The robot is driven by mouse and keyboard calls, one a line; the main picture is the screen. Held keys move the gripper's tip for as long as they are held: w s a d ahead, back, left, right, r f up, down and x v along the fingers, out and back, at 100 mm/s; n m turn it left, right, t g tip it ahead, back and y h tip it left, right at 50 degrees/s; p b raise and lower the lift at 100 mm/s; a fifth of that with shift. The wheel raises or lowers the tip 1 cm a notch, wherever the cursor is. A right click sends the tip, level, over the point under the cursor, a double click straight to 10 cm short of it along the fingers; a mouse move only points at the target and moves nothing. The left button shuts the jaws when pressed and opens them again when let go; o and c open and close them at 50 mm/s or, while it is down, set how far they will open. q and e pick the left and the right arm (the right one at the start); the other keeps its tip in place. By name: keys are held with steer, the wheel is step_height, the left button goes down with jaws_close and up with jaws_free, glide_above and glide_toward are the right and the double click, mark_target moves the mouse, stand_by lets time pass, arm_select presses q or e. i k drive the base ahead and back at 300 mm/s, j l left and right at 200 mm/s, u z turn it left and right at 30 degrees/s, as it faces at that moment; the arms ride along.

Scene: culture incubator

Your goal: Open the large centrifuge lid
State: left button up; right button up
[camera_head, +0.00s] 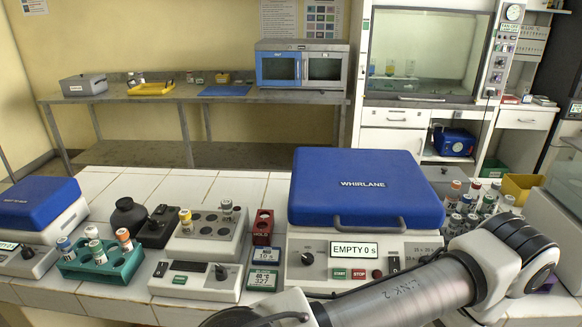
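The large centrifuge stands on the white tiled bench right of centre. Its blue lid (365,184), marked WHIRLANE, is down on the white body. A dark bar handle (383,222) runs along the lid's front edge. The front panel (420,247) below has a display (353,248) reading "EMPTY 0 s", a green start button (339,274), a red stop button (358,274) and dark knobs. One of my arms crosses the lower right, in front of the centrifuge, and hides the lower part of its front. No gripper shows in the view.
A smaller blue-lidded centrifuge (37,205) stands at the far left. A green tube rack (101,267), a white heating block (207,231) and a red rack (262,227) stand between. Several capped tubes (473,207) stand close to the large centrifuge's right side.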

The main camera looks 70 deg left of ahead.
mark_target(351, 190)
steer(key=j+u, duration=0.1)
steer(key=u, duration=1.75)
